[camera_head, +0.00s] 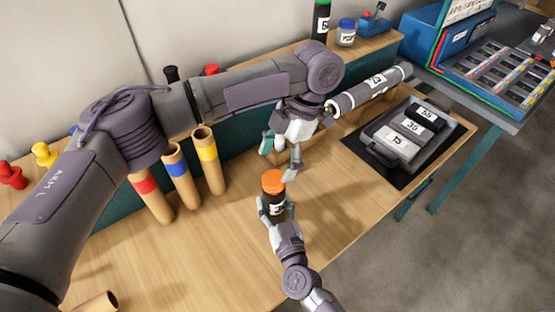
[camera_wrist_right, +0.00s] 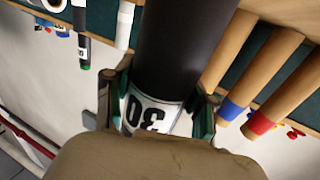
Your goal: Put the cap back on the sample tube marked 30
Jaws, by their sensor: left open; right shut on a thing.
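A black sample tube (camera_head: 275,203) with a white label stands upright in my right gripper (camera_head: 278,211), over the wooden bench. In the right wrist view its label reads 30 upside down, and the tube (camera_wrist_right: 180,45) is between the two fingers. An orange cap (camera_head: 273,181) sits at the top of the tube; I cannot tell how firmly it is seated. My left gripper (camera_head: 280,158) is open and empty, its fingers pointing down just above and behind the cap, apart from it. The cap is not visible in the right wrist view.
Cardboard tubes banded red (camera_head: 151,197), blue (camera_head: 180,177) and yellow (camera_head: 209,160) stand at left. A grey labelled roll (camera_head: 365,92) lies behind right. A tray of labelled blocks (camera_head: 376,148) is at right. The bench front (camera_head: 215,255) is mostly clear.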

